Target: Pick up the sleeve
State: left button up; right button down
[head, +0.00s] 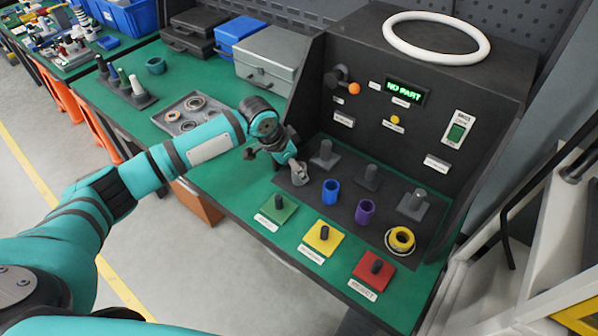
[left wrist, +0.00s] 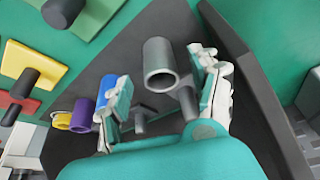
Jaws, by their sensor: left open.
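Several open-ended sleeves stand on the dark tester plate (head: 336,207): a blue sleeve (head: 331,191), a purple sleeve (head: 365,211) and a grey sleeve (head: 297,173). The grey sleeve (left wrist: 160,66) shows its open mouth in the left wrist view, between the two fingers. My left gripper (head: 284,157) is open just above the grey sleeve and partly covers it in the head view. Its fingers (left wrist: 163,84) look apart from the sleeve; contact is not visible. In the left wrist view the purple sleeve (left wrist: 83,113) is beyond the left finger. My right gripper is not in view.
A yellow ring part (head: 400,240) lies at the plate's right end. Grey pegs (head: 325,153) stand behind the sleeves. Green (head: 277,208), yellow (head: 324,237) and red (head: 373,270) peg pads line the front. The tester panel (head: 385,125) reads "NO PART".

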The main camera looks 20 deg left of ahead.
pick_arm(q)
jog(key=shift+x, duration=1.55)
jog(key=shift+w, duration=0.1)
jog(key=shift+r, duration=0.1)
jog(key=shift+c, duration=0.5)
